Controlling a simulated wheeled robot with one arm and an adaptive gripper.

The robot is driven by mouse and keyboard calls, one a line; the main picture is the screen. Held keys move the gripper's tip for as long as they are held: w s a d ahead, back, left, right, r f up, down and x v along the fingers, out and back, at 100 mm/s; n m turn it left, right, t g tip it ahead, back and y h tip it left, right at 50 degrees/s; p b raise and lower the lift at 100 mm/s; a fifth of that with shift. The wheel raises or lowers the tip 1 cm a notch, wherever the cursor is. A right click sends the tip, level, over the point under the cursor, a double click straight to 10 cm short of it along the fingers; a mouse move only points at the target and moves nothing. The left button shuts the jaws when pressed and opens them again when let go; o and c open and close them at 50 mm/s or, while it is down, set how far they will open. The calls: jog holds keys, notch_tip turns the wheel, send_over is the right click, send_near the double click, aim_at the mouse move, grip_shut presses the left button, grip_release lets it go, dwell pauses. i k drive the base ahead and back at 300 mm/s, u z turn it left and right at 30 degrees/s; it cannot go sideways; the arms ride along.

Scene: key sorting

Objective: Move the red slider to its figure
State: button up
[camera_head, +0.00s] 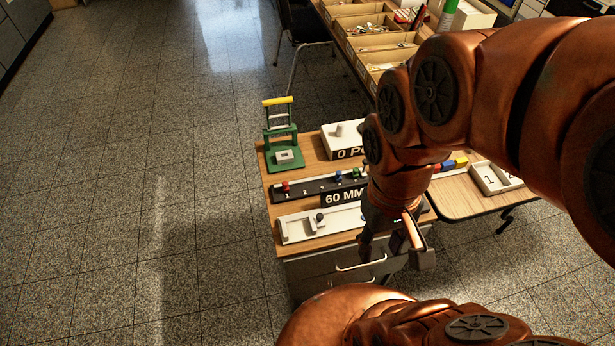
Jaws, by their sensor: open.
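The red slider (286,187) sits near the left end of a black rail (312,187) on the wooden bench. Small white figures run along the rail; a 1 and a 2 are readable beside and right of the red slider. A blue slider (338,176) and a green slider (356,172) stand farther right on the rail. My arm hides the rail's right end. My gripper (396,249) is open and empty, pointing down at the bench's front edge, to the right of and nearer than the red slider.
A "60 MM" sign (344,197) stands in front of the rail. A white latch-like fixture (297,229) lies nearer. A green press with a yellow handle (283,150) and a white box (340,138) stand behind. A numbered white tray (490,178) is at right. Floor at left is clear.

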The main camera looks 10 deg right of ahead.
aim_at(286, 187)
jog(key=k, duration=1.25)
jog(key=u, duration=0.75)
jog(key=i, duration=0.95)
jog(key=u, duration=0.5)
